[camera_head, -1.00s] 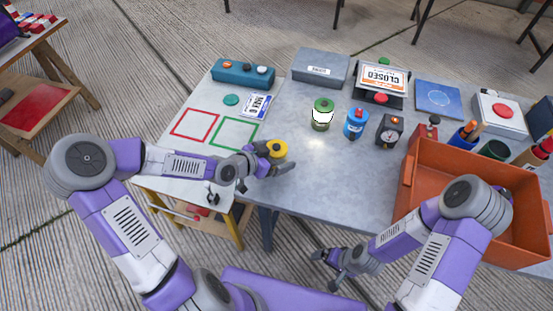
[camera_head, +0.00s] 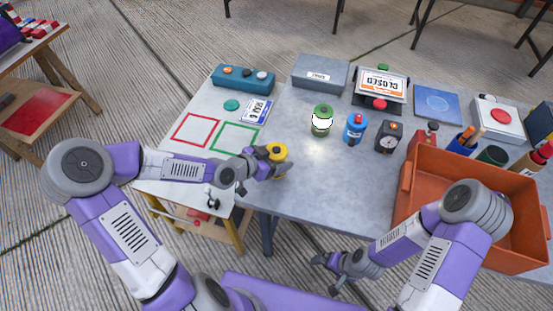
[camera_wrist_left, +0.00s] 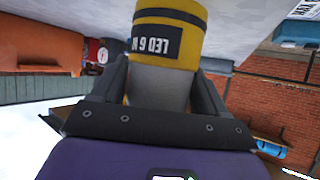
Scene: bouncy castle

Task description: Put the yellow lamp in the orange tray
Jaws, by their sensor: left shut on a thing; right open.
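The yellow lamp (camera_head: 277,152) has a yellow top with a dark centre and stands over the left part of the grey table. In the left wrist view the lamp (camera_wrist_left: 165,60) shows a yellow band, a grey body and a dark label. My left gripper (camera_head: 274,166) is shut on the lamp, with a finger on each side of it. Whether the lamp touches the table is unclear. The orange tray (camera_head: 405,190) stands at the right of the table, partly hidden by my right arm. My right gripper (camera_head: 326,263) is open and empty in front of the table.
A green lantern (camera_head: 322,121), a blue canister (camera_head: 356,128) and a black gauge (camera_head: 389,136) stand between lamp and tray. A red object (camera_head: 424,136) stands beside the tray's back left corner. Boxes and a sign (camera_head: 380,84) line the back. The table's front middle is clear.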

